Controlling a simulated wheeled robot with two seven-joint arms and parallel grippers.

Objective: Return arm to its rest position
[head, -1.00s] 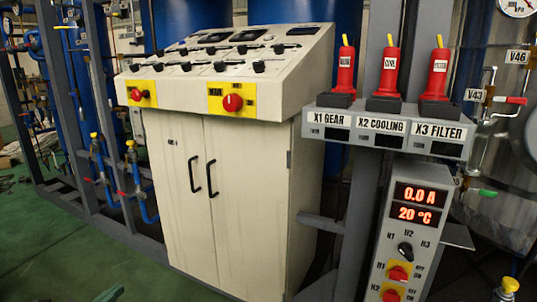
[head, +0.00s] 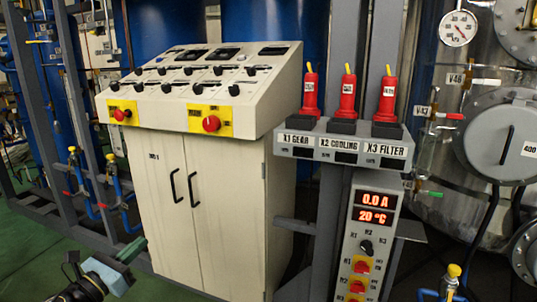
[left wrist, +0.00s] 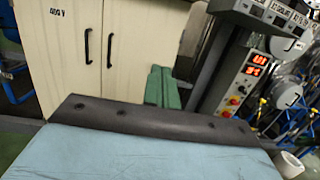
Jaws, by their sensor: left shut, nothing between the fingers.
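My left gripper (head: 131,250) shows at the bottom left of the head view, with green fingers on a blue-grey body. It is low in front of the cream control cabinet (head: 205,215), apart from the door handles. In the left wrist view, the two green fingers (left wrist: 161,76) lie side by side, shut with nothing between them. They point toward the lower cabinet. Only the end part of my left arm (head: 82,289) shows. My right gripper is in neither view.
A three-socket plug panel (head: 343,148) with red plugs and a display box (head: 373,208) stand right of the cabinet. A steel vessel (head: 450,105) with a gauge (head: 458,28) is at the far right. Green floor (head: 35,260) is open at the lower left.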

